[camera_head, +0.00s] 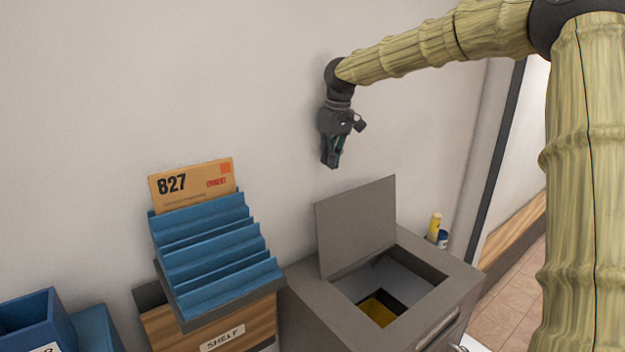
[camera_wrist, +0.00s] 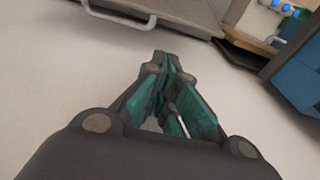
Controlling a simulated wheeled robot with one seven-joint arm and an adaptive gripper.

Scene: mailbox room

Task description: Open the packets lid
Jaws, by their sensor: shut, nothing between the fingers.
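The packets lid (camera_head: 357,226) is a flat grey panel on the grey box (camera_head: 306,303). It stands raised, close to upright, along the left edge of the box's opening. The opening is uncovered, and a yellow patch (camera_head: 378,312) shows down inside it. My gripper (camera_head: 331,164) hangs above the lid, pointing down and apart from it, near the wall. In the wrist view my gripper (camera_wrist: 161,56) has its fingertips together, with nothing between them. No label reading packets is legible on the box.
A blue slotted rack (camera_head: 212,250) holding an orange 827 envelope (camera_head: 192,183) stands left of the box on a wooden unit marked SHELF (camera_head: 222,338). Blue bins (camera_head: 45,318) are at the far left. A yellow-topped bottle (camera_head: 434,226) stands behind the box. A metal handle (camera_head: 437,328) is on its front.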

